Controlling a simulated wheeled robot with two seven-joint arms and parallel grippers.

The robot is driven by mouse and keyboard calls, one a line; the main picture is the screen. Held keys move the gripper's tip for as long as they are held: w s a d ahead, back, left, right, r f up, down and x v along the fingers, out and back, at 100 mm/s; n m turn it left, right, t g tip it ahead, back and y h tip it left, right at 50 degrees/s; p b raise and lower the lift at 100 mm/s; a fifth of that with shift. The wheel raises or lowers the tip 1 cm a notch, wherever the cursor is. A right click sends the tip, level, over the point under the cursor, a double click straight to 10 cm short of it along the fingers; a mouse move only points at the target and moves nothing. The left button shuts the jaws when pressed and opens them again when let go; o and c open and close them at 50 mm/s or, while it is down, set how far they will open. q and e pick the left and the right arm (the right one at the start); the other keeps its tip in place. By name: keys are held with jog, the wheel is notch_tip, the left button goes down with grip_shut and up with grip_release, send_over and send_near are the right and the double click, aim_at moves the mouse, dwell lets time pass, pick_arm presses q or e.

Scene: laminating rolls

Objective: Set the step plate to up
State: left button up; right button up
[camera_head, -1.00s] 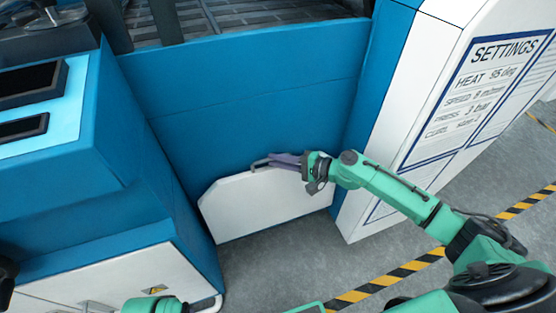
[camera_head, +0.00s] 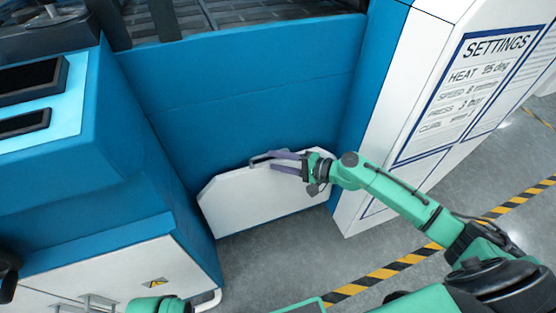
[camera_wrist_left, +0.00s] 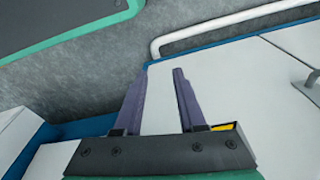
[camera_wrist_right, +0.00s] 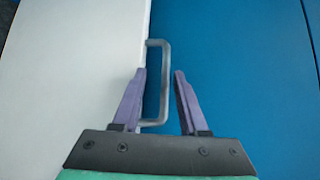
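The step plate (camera_head: 255,205) is a white panel with cut corners. It stands roughly upright low against the blue machine front, and its face also shows at the left of the right wrist view (camera_wrist_right: 70,80). A grey bar handle (camera_wrist_right: 164,60) juts from the plate's edge. My right gripper (camera_wrist_right: 160,72) is open, with the handle's bar between its purple fingers; I cannot tell if they touch it. In the head view this gripper (camera_head: 280,160) is at the plate's top edge. My left gripper (camera_wrist_left: 160,72) is open and empty, above a white cabinet surface.
A blue console (camera_head: 85,165) with white cabinet doors (camera_head: 120,275) stands at the left. A white settings panel (camera_head: 470,85) stands at the right. Grey floor (camera_head: 290,250) with a yellow-black stripe (camera_head: 385,272) lies in front. A white rail (camera_wrist_left: 220,22) shows by the left gripper.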

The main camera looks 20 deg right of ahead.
pick_arm(q)
jog(key=f, duration=0.1)
jog(key=s+a+f+p, duration=0.1)
jog(key=f, duration=0.1)
jog(key=s+f+p, duration=0.1)
jog(key=shift+a+f, duration=0.15)
pick_arm(e)
jog(key=v, duration=1.4)
jog(key=shift+s+d, duration=0.2)
